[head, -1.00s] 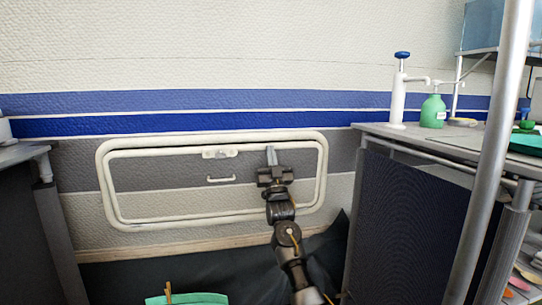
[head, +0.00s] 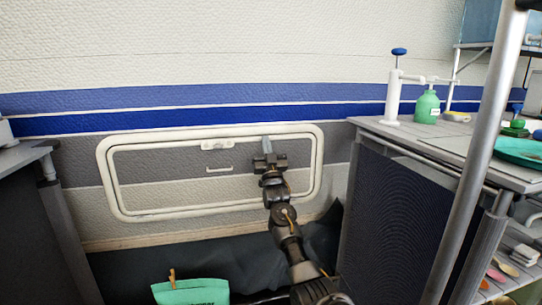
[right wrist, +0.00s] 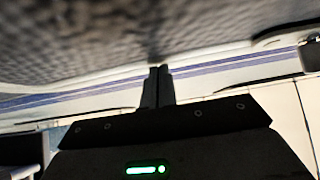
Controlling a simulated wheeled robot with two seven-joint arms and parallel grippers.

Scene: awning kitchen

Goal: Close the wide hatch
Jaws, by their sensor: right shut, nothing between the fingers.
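The wide hatch is set low in the wall. Its grey-and-beige panel (head: 160,165) sits within a rounded white frame (head: 103,185), looking nearly flush; I cannot tell whether a small gap is left. A white latch (head: 217,145) is at the top edge, and a small white handle (head: 219,169) is below it. My right gripper (head: 267,144) is in front of the hatch's upper right part, fingers pointing up. In the right wrist view its fingers (right wrist: 157,75) are shut together and empty, close to a blurred textured surface. Contact cannot be told. My left gripper is not in view.
A counter (head: 400,135) on the right holds a white pump (head: 393,95) and a green bottle (head: 427,106). A metal pole (head: 478,170) stands before it. A dark cabinet (head: 35,225) is at left. A green bag (head: 190,291) is low in front.

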